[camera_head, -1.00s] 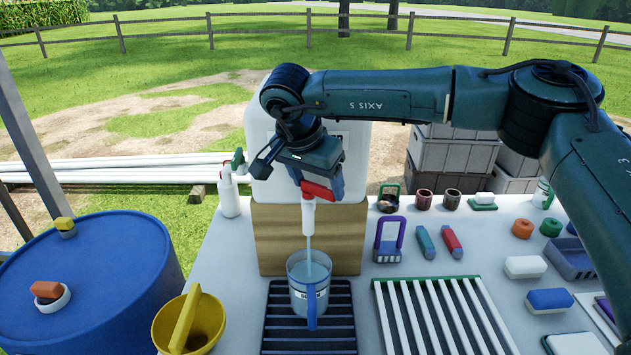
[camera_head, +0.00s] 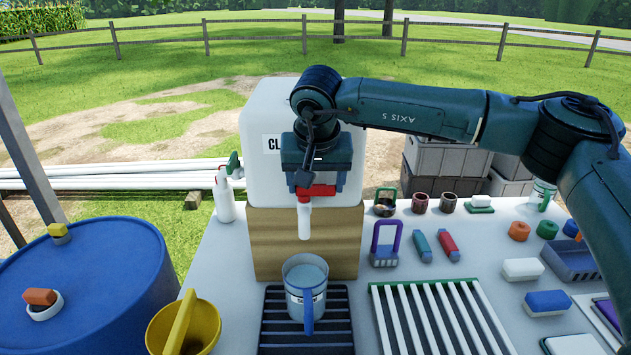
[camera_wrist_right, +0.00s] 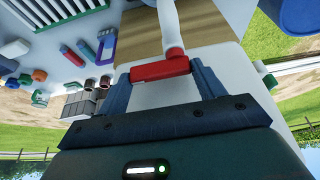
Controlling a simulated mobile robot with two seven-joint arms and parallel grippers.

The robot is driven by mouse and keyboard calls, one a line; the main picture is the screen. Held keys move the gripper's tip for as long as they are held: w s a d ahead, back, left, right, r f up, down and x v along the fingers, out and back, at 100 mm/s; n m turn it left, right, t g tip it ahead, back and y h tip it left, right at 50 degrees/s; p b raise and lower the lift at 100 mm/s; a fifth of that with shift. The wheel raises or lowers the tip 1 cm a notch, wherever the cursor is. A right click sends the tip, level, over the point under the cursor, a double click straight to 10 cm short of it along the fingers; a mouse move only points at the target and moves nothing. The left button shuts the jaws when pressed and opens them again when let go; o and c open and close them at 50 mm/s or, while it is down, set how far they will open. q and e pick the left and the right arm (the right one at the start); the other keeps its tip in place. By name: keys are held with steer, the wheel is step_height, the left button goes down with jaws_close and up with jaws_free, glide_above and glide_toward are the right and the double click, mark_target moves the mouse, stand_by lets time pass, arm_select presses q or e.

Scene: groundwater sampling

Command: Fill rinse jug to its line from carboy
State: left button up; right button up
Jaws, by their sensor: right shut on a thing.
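The white carboy (camera_head: 259,120) stands on a wooden block (camera_head: 280,240) at the back of the table. Its white spout (camera_head: 304,220) points down, and no stream comes from it. My right gripper (camera_head: 316,190) is shut on the red tap handle (camera_head: 323,191); the right wrist view also shows the red handle (camera_wrist_right: 160,70) between the fingers. The clear rinse jug (camera_head: 306,291), with a blue handle and a label, stands upright under the spout on a dark slatted grate (camera_head: 275,325). Water shows in it; its level against the line is unclear. My left gripper is out of view.
A yellow funnel-like vessel (camera_head: 208,325) stands left of the grate, beside a blue drum (camera_head: 100,285). A white bottle (camera_head: 225,200) stands left of the block. A white slatted rack (camera_head: 440,320) and several small items lie to the right.

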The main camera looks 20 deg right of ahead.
stand_by(0.4)
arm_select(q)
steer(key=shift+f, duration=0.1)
arm_select(e)
steer(key=o, duration=1)
arm_select(q)
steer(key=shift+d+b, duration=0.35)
steer(key=shift+b, duration=0.6)
arm_select(e)
steer(key=shift+v, duration=6.6)
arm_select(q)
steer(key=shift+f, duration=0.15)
